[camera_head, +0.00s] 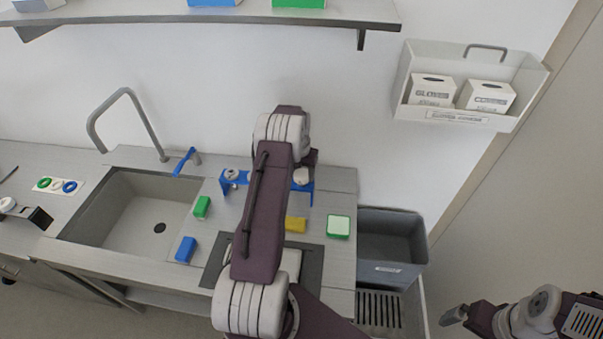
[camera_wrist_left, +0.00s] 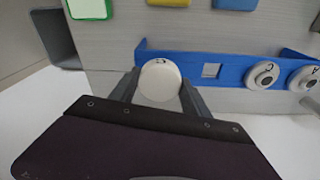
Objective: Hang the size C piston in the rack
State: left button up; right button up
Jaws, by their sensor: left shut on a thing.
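The blue rack (camera_head: 226,186) stands at the back of the counter, partly hidden by my left arm. In the left wrist view the rack (camera_wrist_left: 186,62) shows a bare square opening, with a piston marked C (camera_wrist_left: 262,75) and a piston marked A (camera_wrist_left: 303,79) at its right. My left gripper (camera_wrist_left: 160,78) is shut on a round off-white piston (camera_wrist_left: 160,88) in front of the rack's left end in that view. The held piston's letter is unclear, and I cannot tell whether it touches the rack. My right gripper (camera_head: 453,315) is at the lower right, away from the counter; its jaw opening is unclear.
A sink (camera_head: 105,232) with a tap lies left of the rack. A green sponge (camera_head: 202,207), a blue sponge (camera_head: 186,249), a yellow block (camera_head: 296,224) and a green-edged box (camera_head: 338,227) lie on the counter. A grey bin (camera_head: 388,268) stands to the right.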

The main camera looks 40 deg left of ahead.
pick_arm(q)
jog(key=shift+f, duration=0.35)
jog(key=shift+f+b, duration=0.45)
jog(key=shift+f, duration=0.05)
jog(key=shift+f, duration=0.25)
dwell(0.6)
jog(key=o, duration=1.7)
notch_tip(320, 180, up, 7)
jog(key=p, duration=0.4)
jog(key=shift+r+p, duration=0.1)
jog(key=shift+p, duration=0.2)
jog(key=shift+s, duration=0.1)
